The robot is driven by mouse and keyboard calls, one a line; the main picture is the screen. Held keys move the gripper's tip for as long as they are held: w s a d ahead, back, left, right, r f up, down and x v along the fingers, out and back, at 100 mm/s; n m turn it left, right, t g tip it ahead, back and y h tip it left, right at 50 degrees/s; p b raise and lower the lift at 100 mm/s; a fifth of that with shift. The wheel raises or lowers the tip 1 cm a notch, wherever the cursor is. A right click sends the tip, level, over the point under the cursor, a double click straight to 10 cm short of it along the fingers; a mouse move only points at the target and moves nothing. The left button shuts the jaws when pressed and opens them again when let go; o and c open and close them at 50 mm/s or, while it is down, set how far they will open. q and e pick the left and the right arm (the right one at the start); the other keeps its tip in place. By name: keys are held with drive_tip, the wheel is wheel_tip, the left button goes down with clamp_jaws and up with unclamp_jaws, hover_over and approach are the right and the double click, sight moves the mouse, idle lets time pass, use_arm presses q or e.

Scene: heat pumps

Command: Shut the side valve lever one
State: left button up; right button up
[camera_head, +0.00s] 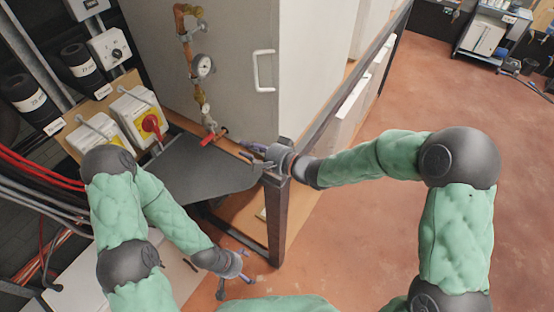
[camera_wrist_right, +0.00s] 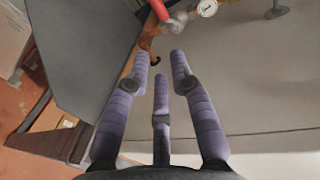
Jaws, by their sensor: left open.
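A red valve lever (camera_head: 213,136) sits at the lower end of the copper pipe (camera_head: 187,42) on the side of the large pale cabinet. It also shows at the top edge of the right wrist view (camera_wrist_right: 159,10), partly cut off. My right gripper (camera_head: 250,157) is to the right of the lever and apart from it. In the right wrist view its purple fingers (camera_wrist_right: 163,80) are spread with nothing between them. My left gripper (camera_head: 236,285) is low in the head view, open and empty, well away from the lever.
A round gauge (camera_head: 202,66) is on the pipe above the lever. A grey panel (camera_head: 205,178) lies below the lever, near a dark frame post (camera_head: 275,225). Switch boxes (camera_head: 138,117) stand at left. The floor (camera_head: 360,235) at right is open.

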drive_tip(key=f+p+v, duration=0.2)
drive_tip(key=v, duration=1)
drive_tip(key=shift+s+d+f, duration=0.15)
drive_tip(key=shift+s+d, duration=0.2)
drive_tip(key=shift+d, duration=0.1)
drive_tip(key=s+d+f+n+g+h+b, duration=0.2)
drive_tip(key=f+h+b, duration=0.5)
drive_tip(key=f+b, duration=2.25)
drive_tip(key=s+f+n+g+b, duration=0.1)
drive_tip(key=s+f, duration=0.4)
drive_tip(key=f, duration=0.7)
drive_tip(key=s+d+f+n+g+h+b, duration=0.1)
drive_tip(key=s+f, duration=0.4)
drive_tip(key=f, duration=0.7)
drive_tip(key=s+f+n+g+b, duration=0.1)
drive_tip(key=s+f+g+b, duration=0.2)
drive_tip(key=f, duration=1)
drive_tip(key=shift+s+d+g+h, duration=0.15)
drive_tip(key=shift+s+g+h, duration=0.25)
drive_tip(key=shift+s+g, duration=0.6)
